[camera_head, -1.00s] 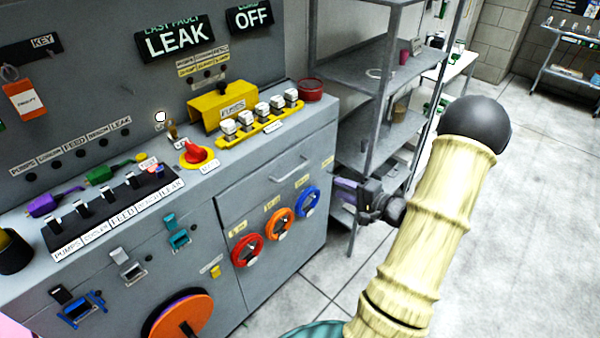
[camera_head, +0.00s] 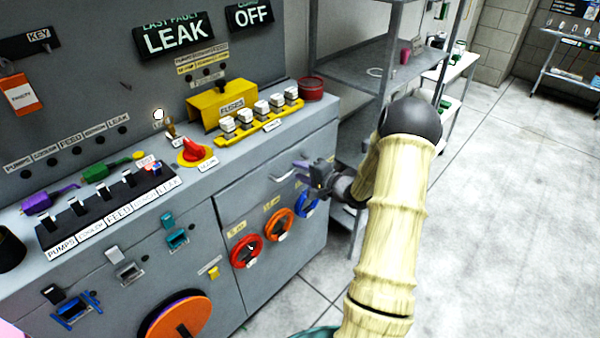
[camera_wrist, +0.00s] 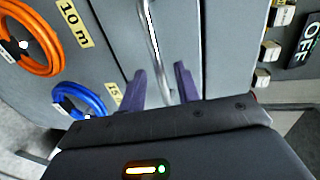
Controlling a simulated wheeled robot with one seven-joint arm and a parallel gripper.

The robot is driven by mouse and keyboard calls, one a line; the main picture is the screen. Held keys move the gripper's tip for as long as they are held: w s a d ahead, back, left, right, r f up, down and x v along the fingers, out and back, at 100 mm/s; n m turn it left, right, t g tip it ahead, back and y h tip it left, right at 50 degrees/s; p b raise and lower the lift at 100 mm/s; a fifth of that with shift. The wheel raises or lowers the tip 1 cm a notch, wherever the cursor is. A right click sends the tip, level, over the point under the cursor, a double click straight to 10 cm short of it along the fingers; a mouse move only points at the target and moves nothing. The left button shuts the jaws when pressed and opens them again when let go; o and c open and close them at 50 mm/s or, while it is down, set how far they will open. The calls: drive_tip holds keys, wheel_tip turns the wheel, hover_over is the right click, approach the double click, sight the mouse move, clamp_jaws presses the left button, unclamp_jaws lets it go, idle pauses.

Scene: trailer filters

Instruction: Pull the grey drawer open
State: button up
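The grey drawer (camera_head: 250,195) is in the upper right front of the grey console, and its front looks flush. Its curved metal handle (camera_head: 290,172) also shows in the wrist view (camera_wrist: 152,35). My gripper (camera_head: 304,170) is close to the handle's right end in the head view. In the wrist view my gripper (camera_wrist: 159,74) has its two purple fingers apart, with the handle bar running between them. I see no finger pressed on the bar. How deep the bar sits between the fingers cannot be told.
Red (camera_head: 247,251), orange (camera_head: 280,226) and blue (camera_head: 307,204) hose reels sit on the front below the drawer. Fuses (camera_head: 260,118) and a red knob (camera_head: 194,150) stand on top. A metal shelf rack (camera_head: 365,70) is right of the console. The floor at right is clear.

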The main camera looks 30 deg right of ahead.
drive_tip(key=shift+w+a+f, duration=0.1)
drive_tip(key=shift+w+a, duration=0.05)
drive_tip(key=shift+w, duration=0.3)
clamp_jaws()
drive_tip(key=shift+s, duration=0.1)
